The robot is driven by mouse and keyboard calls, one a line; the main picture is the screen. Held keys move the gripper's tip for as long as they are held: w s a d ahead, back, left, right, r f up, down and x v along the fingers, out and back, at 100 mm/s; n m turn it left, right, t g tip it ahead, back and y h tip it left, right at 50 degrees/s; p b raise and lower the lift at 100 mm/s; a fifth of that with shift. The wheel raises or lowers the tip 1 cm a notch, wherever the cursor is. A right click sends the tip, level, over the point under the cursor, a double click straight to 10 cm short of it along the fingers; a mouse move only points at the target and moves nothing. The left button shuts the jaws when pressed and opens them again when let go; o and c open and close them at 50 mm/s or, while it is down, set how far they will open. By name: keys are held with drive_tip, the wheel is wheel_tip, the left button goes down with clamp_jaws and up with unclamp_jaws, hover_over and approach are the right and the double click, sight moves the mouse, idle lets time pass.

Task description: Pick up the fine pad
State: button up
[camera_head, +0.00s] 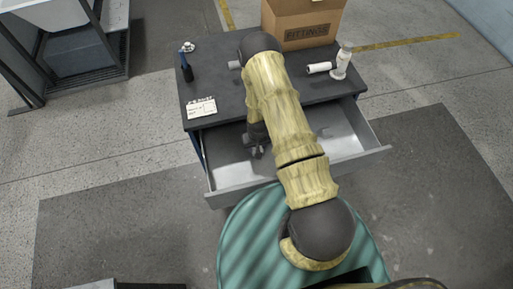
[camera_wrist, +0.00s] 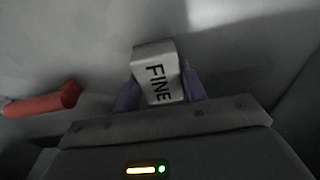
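The fine pad (camera_wrist: 159,82) is a small pale block with the word FINE in dark letters, inside the drawer in the wrist view. My gripper (camera_wrist: 161,92) is right at it, with a dull purple finger along its left side and another along its right side. No clear gap shows between fingers and pad, but I cannot tell whether they press on it. In the head view my gripper (camera_head: 258,151) reaches down into the left part of the open drawer (camera_head: 346,128). The pad is not discernible there.
A red cylinder (camera_wrist: 42,104) lies left of the pad in the drawer. On the dark bench top (camera_head: 222,88) stand a cardboard box (camera_head: 305,30), white items (camera_head: 341,63), a dark bottle (camera_head: 186,68) and a white card (camera_head: 201,108). The drawer walls surround my gripper.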

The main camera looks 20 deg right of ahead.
drive_tip(key=shift+c, duration=0.6)
drive_tip(key=shift+r, duration=0.1)
drive_tip(key=shift+w+r, duration=0.1)
drive_tip(key=shift+r, duration=0.45)
wheel_tip(320, 180, up, 9)
drive_tip(key=shift+f+b, duration=0.1)
drive_tip(key=shift+b, duration=0.9)
